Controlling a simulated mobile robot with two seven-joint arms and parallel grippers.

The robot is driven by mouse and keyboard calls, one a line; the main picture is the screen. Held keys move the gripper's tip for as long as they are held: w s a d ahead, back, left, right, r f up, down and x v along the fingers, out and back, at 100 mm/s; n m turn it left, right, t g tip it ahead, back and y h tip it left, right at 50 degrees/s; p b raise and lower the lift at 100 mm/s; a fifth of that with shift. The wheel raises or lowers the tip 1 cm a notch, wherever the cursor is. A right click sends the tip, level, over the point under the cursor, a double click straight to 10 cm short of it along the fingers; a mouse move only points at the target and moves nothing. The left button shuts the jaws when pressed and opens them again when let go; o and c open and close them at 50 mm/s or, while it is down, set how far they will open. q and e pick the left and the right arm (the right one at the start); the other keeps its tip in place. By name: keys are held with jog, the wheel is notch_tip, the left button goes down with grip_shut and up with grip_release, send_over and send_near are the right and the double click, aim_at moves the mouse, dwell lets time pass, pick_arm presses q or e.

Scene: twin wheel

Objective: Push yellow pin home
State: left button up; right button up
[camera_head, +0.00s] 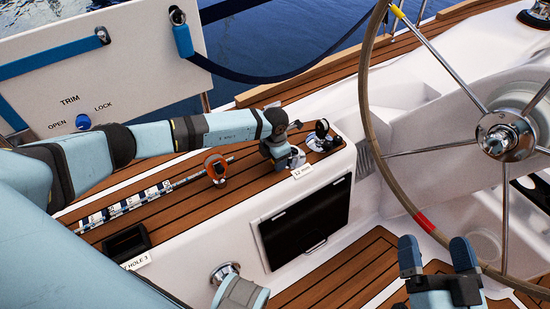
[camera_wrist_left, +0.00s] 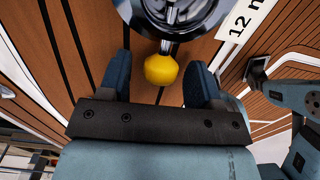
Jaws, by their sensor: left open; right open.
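The yellow pin shows in the left wrist view as a round yellow knob (camera_wrist_left: 161,70) at the lower edge of a round metal fitting (camera_wrist_left: 172,18). My left gripper (camera_wrist_left: 159,63) is open, with one blue finger on each side of the knob and visible gaps between. The far part of the pin is hidden, so its depth cannot be told. In the head view my left gripper (camera_head: 285,154) points down at the side deck beside a metal fitting, and the yellow knob is not visible. My right gripper (camera_head: 436,246) is open and empty at the lower right.
A "12 mm" label (camera_head: 302,171) lies beside the fitting. A black-topped metal fitting (camera_head: 322,138) stands just right of my left gripper. A striped rod (camera_head: 125,205) and an orange-ringed item (camera_head: 216,168) lie on the deck. The steering wheel (camera_head: 368,130) stands at right, near my right gripper.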

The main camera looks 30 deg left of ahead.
pick_arm(q)
notch_tip(320, 180, up, 14)
jog(key=p, duration=0.3)
jog(key=shift+f, duration=0.15)
pick_arm(e)
notch_tip(320, 180, down, 7)
jog(key=d+g+h, duration=0.2)
jog(key=g, duration=0.1)
jog(key=shift+s+d+r+h, duration=0.2)
jog(key=shift+s+d+h, duration=0.1)
jog(key=shift+d+h, duration=0.1)
pick_arm(q)
jog(key=shift+p, duration=0.3)
